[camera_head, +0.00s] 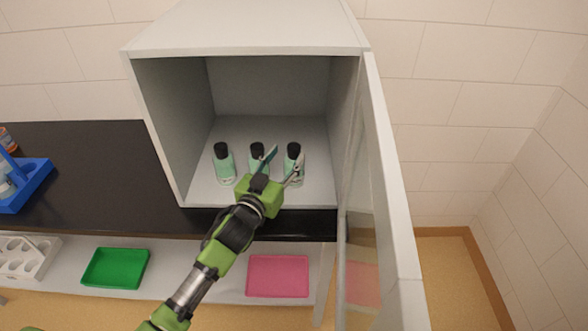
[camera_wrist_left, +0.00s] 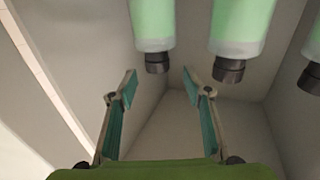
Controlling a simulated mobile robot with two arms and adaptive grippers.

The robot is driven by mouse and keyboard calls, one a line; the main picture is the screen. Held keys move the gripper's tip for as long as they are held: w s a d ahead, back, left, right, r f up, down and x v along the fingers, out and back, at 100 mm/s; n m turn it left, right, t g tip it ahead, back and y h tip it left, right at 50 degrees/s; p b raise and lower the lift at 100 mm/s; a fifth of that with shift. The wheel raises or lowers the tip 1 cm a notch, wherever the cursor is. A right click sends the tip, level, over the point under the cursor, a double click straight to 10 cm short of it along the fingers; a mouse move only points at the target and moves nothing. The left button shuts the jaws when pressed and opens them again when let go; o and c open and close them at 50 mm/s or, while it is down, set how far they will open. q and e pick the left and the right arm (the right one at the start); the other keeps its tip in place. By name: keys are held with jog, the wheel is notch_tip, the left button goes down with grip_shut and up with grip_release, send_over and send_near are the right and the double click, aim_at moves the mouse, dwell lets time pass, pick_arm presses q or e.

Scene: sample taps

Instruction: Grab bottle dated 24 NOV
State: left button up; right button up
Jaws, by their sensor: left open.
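Three pale green bottles with black caps stand upright in a row inside the open cabinet (camera_head: 160,120): left (camera_head: 224,165), middle (camera_head: 257,160) and right (camera_head: 294,168). No date can be read on any of them. My left gripper (camera_head: 284,162) is open and empty at the cabinet mouth, in front of the middle and right bottles and partly covering them. In the left wrist view the bottles appear caps down. There the open fingers (camera_wrist_left: 159,78) point toward the leftmost bottle (camera_wrist_left: 153,22), its cap lying between the tips. My right gripper is not in view.
The cabinet's glass door (camera_head: 385,200) stands open on the right. The cabinet sits on a black counter (camera_head: 90,180). A blue rack (camera_head: 30,185) stands at far left. Below are a green tray (camera_head: 116,268), a pink tray (camera_head: 277,277) and a white holder (camera_head: 25,258).

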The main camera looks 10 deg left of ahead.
aim_at(291, 151)
pick_arm(q)
jog(key=shift+w+d+f+p, duration=0.1)
jog(key=shift+w+d+p, duration=0.15)
jog(key=shift+w, duration=0.6)
jog(key=shift+w+d+p, duration=0.2)
jog(key=shift+w, duration=0.7)
jog(key=shift+w+d+f+p, duration=0.1)
jog(key=shift+w+d+p, duration=0.15)
jog(key=shift+w, duration=0.6)
jog(key=shift+r, duration=0.1)
grip_shut()
